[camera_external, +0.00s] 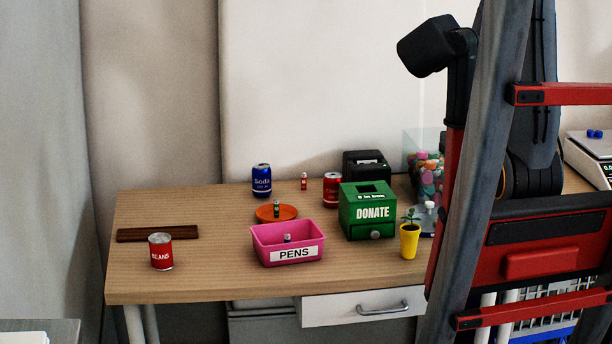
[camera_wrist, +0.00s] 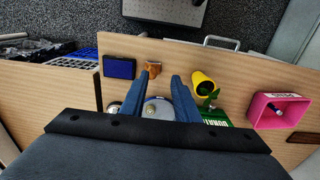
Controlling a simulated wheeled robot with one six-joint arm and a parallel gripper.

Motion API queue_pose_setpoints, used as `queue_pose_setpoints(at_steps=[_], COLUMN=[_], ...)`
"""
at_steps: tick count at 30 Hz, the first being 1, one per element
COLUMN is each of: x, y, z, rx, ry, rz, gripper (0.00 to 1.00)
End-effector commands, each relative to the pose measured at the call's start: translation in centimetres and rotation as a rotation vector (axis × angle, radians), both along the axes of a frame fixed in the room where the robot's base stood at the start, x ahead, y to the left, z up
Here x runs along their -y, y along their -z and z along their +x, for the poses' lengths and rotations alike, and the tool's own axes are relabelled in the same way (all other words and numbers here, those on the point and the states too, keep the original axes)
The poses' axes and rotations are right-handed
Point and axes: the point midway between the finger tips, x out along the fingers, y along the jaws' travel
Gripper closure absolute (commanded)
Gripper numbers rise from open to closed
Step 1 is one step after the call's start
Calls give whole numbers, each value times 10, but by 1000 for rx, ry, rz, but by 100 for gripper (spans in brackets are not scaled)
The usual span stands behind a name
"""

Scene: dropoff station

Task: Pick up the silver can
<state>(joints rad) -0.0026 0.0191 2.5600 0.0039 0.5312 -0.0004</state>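My gripper (camera_wrist: 159,82) shows in the wrist view as two blue fingers, spread apart over the table. A pale, round-topped object (camera_wrist: 158,106) shows between the fingers, partly hidden by them; I cannot tell whether it is the silver can. A small part of another round thing with a metallic rim (camera_wrist: 113,107) shows left of the fingers. No plainly silver can shows in the outside view. A red-labelled beans can (camera_external: 161,252) with silver ends stands at the table's left front. My arm hides the table's right part there.
Near the fingers are a yellow pot (camera_wrist: 202,82), a brown-orange object (camera_wrist: 153,69) and a dark blue box (camera_wrist: 119,67). A green donation box (camera_external: 357,221), pink pens bin (camera_external: 258,251), clear bottle (camera_external: 427,222) and candy jar (camera_external: 422,140) crowd the table (camera_external: 215,285).

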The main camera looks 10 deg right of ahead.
Motion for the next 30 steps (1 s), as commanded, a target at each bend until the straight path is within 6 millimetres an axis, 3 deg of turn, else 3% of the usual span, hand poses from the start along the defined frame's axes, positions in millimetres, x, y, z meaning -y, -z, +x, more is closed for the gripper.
queue_pose_setpoints(at_steps=[2,8,16,20,23,25,29,30], x=[0,0,0,-14,-47,-85,-176,-206], y=[0,0,0,-1,-1,-1,2,4], z=[0,0,0,19,55,87,139,150], rx=[0,0,0,7,24,42,81,91], ry=[0,0,-1,-56,-177,-297,-543,-620], rz=[0,0,0,7,21,38,73,86], gripper=[71,38,36,36,36,36,36,36])
